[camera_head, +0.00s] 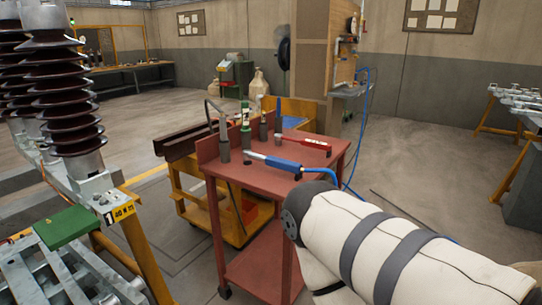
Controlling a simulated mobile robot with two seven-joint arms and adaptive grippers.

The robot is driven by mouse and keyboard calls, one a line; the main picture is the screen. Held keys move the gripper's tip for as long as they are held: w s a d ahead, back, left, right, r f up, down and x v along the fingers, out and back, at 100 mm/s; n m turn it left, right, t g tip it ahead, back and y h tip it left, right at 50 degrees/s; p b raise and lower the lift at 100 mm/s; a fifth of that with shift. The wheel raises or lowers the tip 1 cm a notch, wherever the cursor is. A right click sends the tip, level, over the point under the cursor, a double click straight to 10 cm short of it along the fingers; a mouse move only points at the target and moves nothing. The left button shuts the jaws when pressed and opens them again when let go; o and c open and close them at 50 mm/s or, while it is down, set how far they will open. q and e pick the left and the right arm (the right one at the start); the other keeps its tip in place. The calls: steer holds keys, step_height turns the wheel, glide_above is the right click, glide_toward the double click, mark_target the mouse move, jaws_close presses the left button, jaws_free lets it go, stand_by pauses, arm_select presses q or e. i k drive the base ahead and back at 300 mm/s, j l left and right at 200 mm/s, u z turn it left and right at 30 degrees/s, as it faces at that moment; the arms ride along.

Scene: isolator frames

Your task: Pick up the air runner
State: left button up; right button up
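A blue-handled tool with a bare metal front end (284,164), probably the air runner, lies on top of the red cart (262,184). A blue hose (322,172) runs from its right end. No gripper touches it. My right arm (375,245) comes in from the lower right, in white padding with grey straps, and covers part of the cart's right side. Neither gripper shows in this view.
A yellow cart (198,208) is at the left, near the tall ribbed isolators (70,105). A green box (66,227) sits lower left.

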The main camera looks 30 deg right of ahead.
mark_target(296, 168)
steer(key=i+l+u, duration=0.2)
steer(key=l+u, duration=0.15)
steer(key=l, duration=1.1)
steer(key=l+u, duration=0.4)
steer(key=l, duration=1)
